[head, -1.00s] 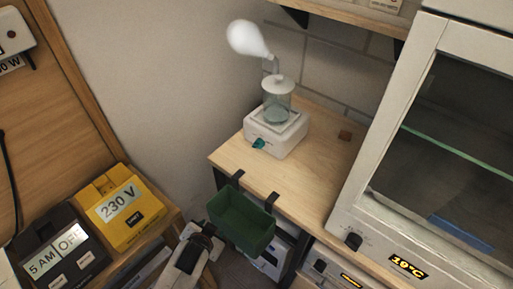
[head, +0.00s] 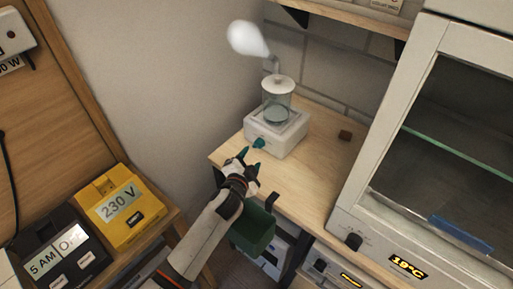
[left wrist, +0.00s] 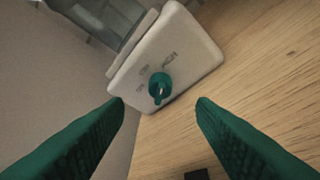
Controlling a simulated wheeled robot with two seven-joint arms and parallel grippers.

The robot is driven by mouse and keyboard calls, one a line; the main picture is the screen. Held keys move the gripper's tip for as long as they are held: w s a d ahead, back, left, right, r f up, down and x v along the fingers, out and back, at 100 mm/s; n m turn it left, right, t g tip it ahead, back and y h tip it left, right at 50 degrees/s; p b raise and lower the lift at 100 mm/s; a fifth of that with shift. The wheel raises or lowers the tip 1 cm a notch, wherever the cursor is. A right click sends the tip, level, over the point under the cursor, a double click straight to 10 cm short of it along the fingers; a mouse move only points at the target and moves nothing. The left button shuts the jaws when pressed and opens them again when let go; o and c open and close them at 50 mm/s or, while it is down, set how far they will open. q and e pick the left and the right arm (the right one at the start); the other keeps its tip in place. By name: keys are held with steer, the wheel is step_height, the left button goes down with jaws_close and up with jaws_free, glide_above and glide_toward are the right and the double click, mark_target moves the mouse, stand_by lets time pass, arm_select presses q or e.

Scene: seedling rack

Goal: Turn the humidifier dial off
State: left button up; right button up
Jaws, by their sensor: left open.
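The humidifier (head: 282,139) is a white box with a clear water jar on top, standing on the wooden bench. White mist (head: 247,39) hangs above its spout. Its teal dial (head: 259,143) is on the front face; the left wrist view shows the dial (left wrist: 160,88) with small labels around it, too blurred to read surely. My left gripper (head: 250,158) is just in front of the dial. Its green fingers (left wrist: 160,125) are spread apart, with the dial ahead between them and nothing held. My right gripper is not in view.
A green bin (head: 254,232) hangs from the front edge of the bench (head: 300,182), below my left arm. A white cabinet with a glass door (head: 440,130) stands to the right.

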mark_target(256, 146)
arm_select(q)
steer(key=b+x, duration=0.1)
steer(key=x, duration=0.6)
steer(key=shift+w, duration=0.1)
steer(key=c, duration=1)
steer(key=shift+o, duration=0.2)
steer(key=shift+r+p, duration=0.15)
steer(key=shift+p, duration=0.35)
steer(key=n+p, duration=0.1)
steer(key=p, duration=0.1)
steer(key=n+g+p, duration=0.1)
steer(key=p, duration=0.1)
steer(key=shift+a+r+g+h+p, duration=0.1)
steer(key=shift+r+g+h+p, duration=0.2)
steer(key=shift+h+p, duration=0.1)
steer(key=shift+w+a+f+n+h+p, duration=0.1)
steer(key=shift+n+h+p, duration=0.2)
steer(key=shift+n+p, duration=0.35)
steer(key=shift+f+n+g+h+p, duration=0.1)
steer(key=shift+n+g+h+p, duration=0.3)
steer(key=shift+n+g, duration=0.3)
